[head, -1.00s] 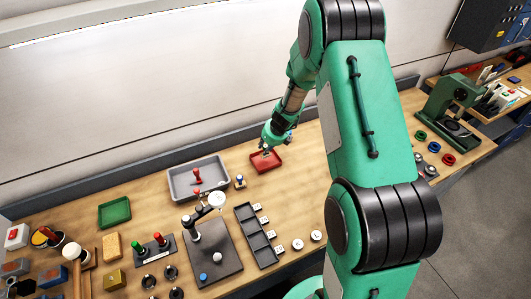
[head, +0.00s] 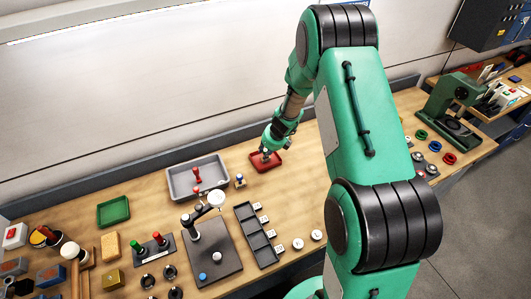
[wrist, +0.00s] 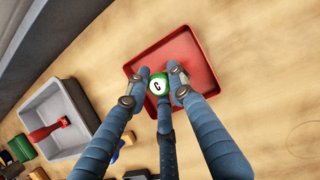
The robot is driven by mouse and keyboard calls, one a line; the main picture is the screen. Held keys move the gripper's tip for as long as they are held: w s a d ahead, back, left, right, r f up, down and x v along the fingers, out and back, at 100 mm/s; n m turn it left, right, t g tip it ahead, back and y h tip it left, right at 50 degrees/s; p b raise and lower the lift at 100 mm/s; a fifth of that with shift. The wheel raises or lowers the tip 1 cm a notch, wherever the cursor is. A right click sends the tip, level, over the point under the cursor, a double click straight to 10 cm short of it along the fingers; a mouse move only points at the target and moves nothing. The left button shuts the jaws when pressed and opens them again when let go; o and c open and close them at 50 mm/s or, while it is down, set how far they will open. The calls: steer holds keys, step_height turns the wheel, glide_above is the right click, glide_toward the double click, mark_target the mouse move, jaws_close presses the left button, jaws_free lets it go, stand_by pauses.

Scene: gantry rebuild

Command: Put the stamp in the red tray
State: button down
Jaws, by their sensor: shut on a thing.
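The red tray (head: 274,164) lies on the bench below my gripper. It also shows in the wrist view (wrist: 200,48), where it fills the middle behind my fingers. My gripper (wrist: 160,86) is shut on the stamp (wrist: 158,84), of which I see a round green top with a white disc and the letter C. The stamp overlaps the red tray's lower left part in the wrist view; its lower end is hidden, so I cannot tell whether it touches the tray floor. In the head view my gripper (head: 265,153) is over the tray's left side.
A grey tray (head: 176,189) holding a red-handled thing (head: 197,176) stands left of the red tray. A small blue-topped piece (head: 240,181) stands between them, in front. A green tray (head: 113,211) is further left. The wall is behind; bare bench lies right of the red tray.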

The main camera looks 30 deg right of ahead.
steer(key=shift+f, duration=0.1)
steer(key=c, duration=1.5)
jaws_free()
steer(key=p+v, duration=0.2)
steer(key=v, duration=1)
